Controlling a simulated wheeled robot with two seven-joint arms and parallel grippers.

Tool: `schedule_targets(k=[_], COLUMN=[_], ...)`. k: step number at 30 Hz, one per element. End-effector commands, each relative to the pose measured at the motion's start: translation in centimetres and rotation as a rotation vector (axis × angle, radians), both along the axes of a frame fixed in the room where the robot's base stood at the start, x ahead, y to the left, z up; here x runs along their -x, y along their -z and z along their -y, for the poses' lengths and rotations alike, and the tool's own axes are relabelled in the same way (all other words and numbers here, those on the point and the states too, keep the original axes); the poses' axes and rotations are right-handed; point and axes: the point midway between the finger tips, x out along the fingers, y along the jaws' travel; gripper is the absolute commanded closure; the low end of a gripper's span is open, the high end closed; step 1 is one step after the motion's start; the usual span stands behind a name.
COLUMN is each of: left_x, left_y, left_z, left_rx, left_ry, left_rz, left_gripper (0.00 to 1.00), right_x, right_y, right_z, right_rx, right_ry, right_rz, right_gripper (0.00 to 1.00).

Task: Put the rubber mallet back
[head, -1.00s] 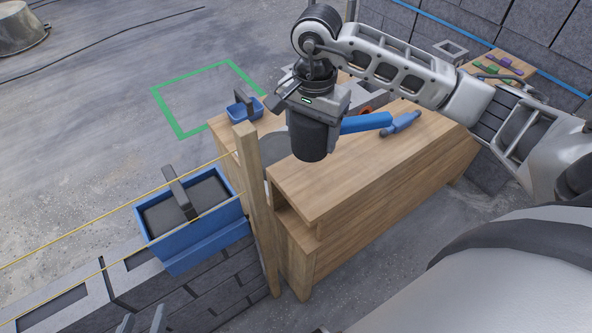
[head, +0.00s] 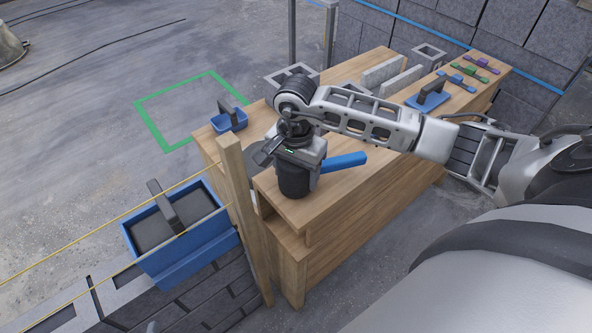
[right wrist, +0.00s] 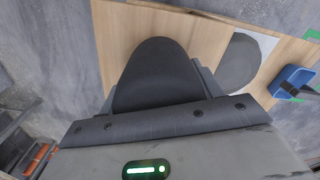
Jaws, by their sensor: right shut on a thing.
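The rubber mallet has a black head (head: 294,182) and a blue handle (head: 343,162) that points right. My right gripper (head: 298,158) is shut on the mallet's head from above, over the near left end of the wooden bench (head: 335,200). The head is close to the bench top; I cannot tell if it touches. In the right wrist view the black head (right wrist: 157,75) fills the space between the fingers, and the handle is hidden. Grey tips at the bottom edge of the head view may be my left gripper (head: 165,320), mostly cut off.
A wooden post (head: 243,215) stands at the bench's left end. A blue tub (head: 180,262) sits on the block wall. The bench also holds a small blue tray (head: 229,122), a blue float (head: 431,97), coloured tools (head: 473,67) and grey blocks (head: 384,72).

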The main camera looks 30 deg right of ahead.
Motion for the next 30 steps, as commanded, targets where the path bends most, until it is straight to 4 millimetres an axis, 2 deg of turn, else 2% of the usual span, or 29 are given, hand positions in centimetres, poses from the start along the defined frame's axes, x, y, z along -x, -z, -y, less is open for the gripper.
schedule_targets(k=[4,5,7,15,18,20,30], left_x=[0.0,0.0,0.0,-0.1,-0.1,-0.1,0.0], left_y=[0.4,0.4,0.3,-0.1,-0.7,-0.3,0.2], left_z=[0.0,0.0,0.0,0.0,0.0,0.0,0.0], left_rx=[0.002,0.005,0.004,0.005,0.002,0.001,0.003], left_ry=[0.0,-0.001,-0.001,0.0,0.0,0.0,0.0], left_rz=[-0.001,0.0,-0.001,0.005,0.006,0.006,0.001], left_gripper=[0.55,0.55,0.55,0.55,0.55,0.55,0.55], right_x=[-0.1,0.0,0.0,0.0,0.0,-0.1,-0.1], right_y=[0.3,0.4,0.2,0.2,-0.3,-0.8,-7.9], right_z=[0.0,0.0,0.0,0.0,0.0,0.0,0.1], right_rx=[0.0,0.001,0.0,0.0,0.0,0.0,0.002], right_ry=[0.0,0.0,0.0,0.0,0.0,0.0,-0.001], right_rz=[0.003,0.0,0.0,-0.001,0.0,0.004,0.005], right_gripper=[0.72,0.32,0.13,0.13,0.13,0.13,0.13])
